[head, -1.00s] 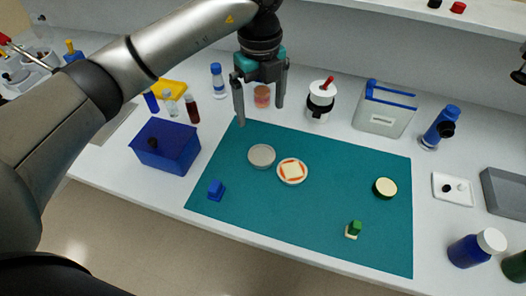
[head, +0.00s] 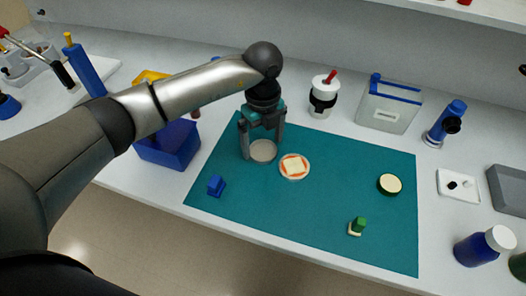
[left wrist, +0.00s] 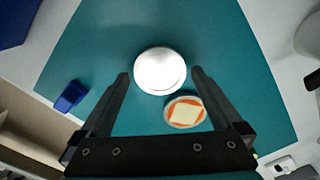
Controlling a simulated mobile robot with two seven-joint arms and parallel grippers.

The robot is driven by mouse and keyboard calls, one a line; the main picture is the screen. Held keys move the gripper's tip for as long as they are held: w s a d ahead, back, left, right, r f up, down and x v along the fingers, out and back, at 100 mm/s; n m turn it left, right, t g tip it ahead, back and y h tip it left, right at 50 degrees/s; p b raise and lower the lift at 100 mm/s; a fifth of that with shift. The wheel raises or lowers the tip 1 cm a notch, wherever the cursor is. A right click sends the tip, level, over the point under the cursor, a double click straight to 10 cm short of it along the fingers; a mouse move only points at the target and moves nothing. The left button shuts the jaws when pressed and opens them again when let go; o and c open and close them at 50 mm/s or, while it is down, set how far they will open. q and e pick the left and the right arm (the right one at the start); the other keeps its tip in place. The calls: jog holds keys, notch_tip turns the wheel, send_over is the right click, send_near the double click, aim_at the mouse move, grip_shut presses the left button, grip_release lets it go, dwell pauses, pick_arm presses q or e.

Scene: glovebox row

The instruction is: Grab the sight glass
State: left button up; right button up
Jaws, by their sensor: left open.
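A round pale grey disc (head: 263,152), which looks like the sight glass, lies flat on the teal mat (head: 330,222). My left gripper (head: 262,147) is open and empty, pointing down over it. In the left wrist view the disc (left wrist: 160,71) shows bright white between and just beyond the two fingertips (left wrist: 160,74). I cannot tell how high the fingertips are above the mat. The gripper partly hides the disc's far side in the head view. My right gripper is not in view.
A white dish with an orange-and-cream square (head: 294,167) lies close right of the disc. A blue block (head: 216,186), a green-and-cream piece (head: 357,227) and a dark-rimmed round piece (head: 389,184) are on the mat. A blue bin (head: 168,146) stands left.

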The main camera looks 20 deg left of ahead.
pick_arm(q)
jog(key=shift+f, duration=0.8)
jog(key=shift+r, duration=0.15)
grip_shut()
